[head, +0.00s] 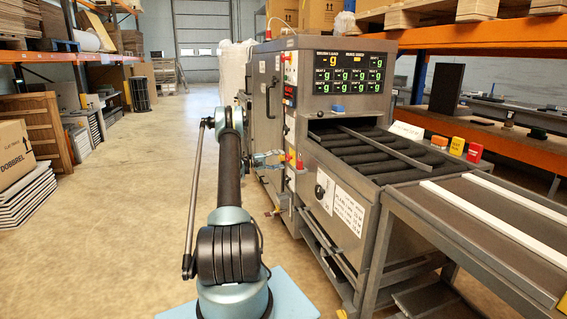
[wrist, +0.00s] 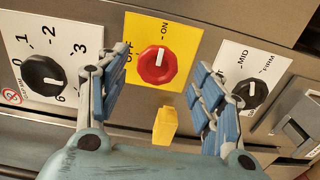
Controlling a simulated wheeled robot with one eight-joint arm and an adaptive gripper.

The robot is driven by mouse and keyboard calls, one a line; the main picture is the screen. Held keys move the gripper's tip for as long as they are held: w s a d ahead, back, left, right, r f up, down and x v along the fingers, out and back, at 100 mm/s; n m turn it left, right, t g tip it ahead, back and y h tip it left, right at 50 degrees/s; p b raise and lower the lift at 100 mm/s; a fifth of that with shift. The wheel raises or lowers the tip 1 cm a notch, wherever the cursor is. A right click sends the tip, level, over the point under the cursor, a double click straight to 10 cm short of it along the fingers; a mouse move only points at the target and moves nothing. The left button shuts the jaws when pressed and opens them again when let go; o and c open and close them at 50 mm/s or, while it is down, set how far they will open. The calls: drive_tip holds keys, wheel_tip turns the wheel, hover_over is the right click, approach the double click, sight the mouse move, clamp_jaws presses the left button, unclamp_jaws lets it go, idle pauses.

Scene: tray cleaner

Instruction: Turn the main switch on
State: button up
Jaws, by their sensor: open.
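The main switch appears to be the red knob (wrist: 157,65) on a yellow plate (wrist: 188,42) marked OFF and ON, at the upper middle of the wrist view. A pale mark shows on the knob, but I cannot tell surely which label it points to. My gripper (wrist: 160,72) is open, with one blue-padded finger on each side of the knob. Nothing is held, and I cannot tell whether a finger touches the knob. The left finger partly covers OFF. In the head view my gripper (head: 268,158) is at the machine's front-left side; the knob is hard to make out there.
A black numbered knob (wrist: 44,76) is left of the switch; a black MID/FIRM knob (wrist: 250,95) is right. A yellow block-like piece (wrist: 165,126) sticks out below the switch. The tray machine (head: 335,103) stands right of my arm; open floor (head: 120,200) lies left.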

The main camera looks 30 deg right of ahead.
drive_tip(key=v, duration=0.8)
drive_tip(key=shift+a, duration=0.3)
drive_tip(key=shift+f, duration=0.1)
